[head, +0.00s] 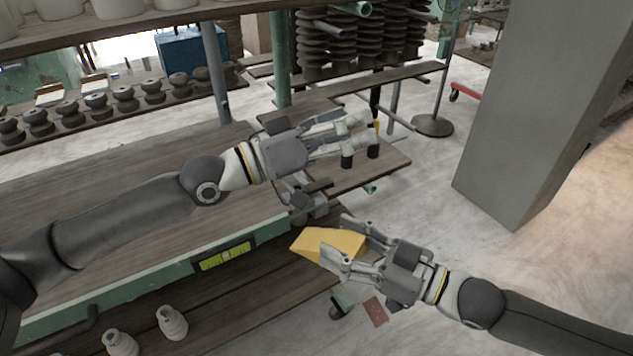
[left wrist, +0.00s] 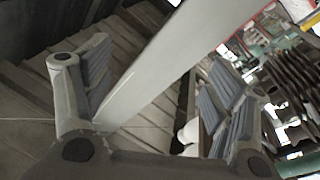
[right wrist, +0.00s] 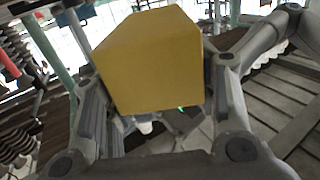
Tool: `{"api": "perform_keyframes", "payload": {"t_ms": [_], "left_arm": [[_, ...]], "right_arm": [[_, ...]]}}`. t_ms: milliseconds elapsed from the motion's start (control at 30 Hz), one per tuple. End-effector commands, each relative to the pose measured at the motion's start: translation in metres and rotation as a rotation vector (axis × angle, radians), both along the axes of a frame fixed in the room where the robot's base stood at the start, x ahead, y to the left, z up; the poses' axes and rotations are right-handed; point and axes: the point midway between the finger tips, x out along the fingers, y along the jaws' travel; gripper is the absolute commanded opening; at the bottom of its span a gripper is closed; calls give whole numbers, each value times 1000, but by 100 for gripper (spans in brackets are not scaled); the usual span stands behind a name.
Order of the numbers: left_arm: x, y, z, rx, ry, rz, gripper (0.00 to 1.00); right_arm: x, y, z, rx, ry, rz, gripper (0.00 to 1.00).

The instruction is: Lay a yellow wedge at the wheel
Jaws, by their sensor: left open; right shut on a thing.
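My right gripper (head: 337,238) is shut on a yellow wedge (head: 318,241) and holds it beside the near right corner of the wooden-decked cart. The wedge fills the space between the fingers in the right wrist view (right wrist: 152,62). A dark caster wheel (head: 338,311) shows below the lower deck at the cart's corner, apart from the wedge. My left gripper (head: 368,130) is open above the right end of the upper deck. In the left wrist view, a pale post (left wrist: 165,62) shows between the open fingers. Whether anything touches them is unclear.
A concrete pillar (head: 535,110) stands to the right, with bare floor in front of it. A reddish plate (head: 375,311) lies on the floor near the wheel.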

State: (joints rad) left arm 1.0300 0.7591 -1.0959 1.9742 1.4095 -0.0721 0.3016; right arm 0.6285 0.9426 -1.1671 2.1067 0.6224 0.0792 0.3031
Motion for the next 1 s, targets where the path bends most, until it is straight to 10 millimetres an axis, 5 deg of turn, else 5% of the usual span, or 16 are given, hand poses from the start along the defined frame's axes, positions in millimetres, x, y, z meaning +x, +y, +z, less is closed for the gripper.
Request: {"api": "perform_keyframes", "payload": {"t_ms": [200,467,733,1000], "left_arm": [[4,-30,-28,313,-64,-64,79],[-3,-45,-61,685,-153,-190,79],[-17,-38,-85,1055,-254,-381,79],[-37,-11,-89,1404,-349,-631,79]], "right_arm": [[0,0,1,2,-2,1,20],[0,0,1,2,-2,1,20],[0,0,1,2,-2,1,20],[0,0,1,2,-2,1,20]]}}
